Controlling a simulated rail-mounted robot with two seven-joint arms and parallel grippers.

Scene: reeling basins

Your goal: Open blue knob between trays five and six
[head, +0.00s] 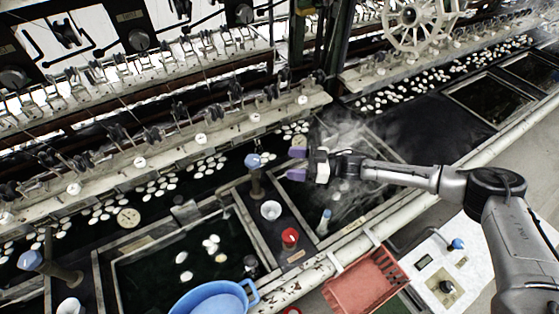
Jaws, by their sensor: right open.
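A blue knob (253,160) sits on top of a brown post between two dark water basins, near the picture's middle. My right gripper (296,163) reaches in from the right. Its purple-tipped fingers are open and point left toward this knob, with a small gap between them and it. Nothing shows between the fingers. Another blue knob (30,260) stands on a brown post at the lower left. I cannot read any tray numbers. My left gripper is not in view.
A blue tub (212,298) and a red basket (364,281) stand at the front edge. A white cup (271,210) and a red-topped can (290,238) stand on the divider below the knob. A long rail (170,150) with fittings runs behind. Steam rises around my right gripper.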

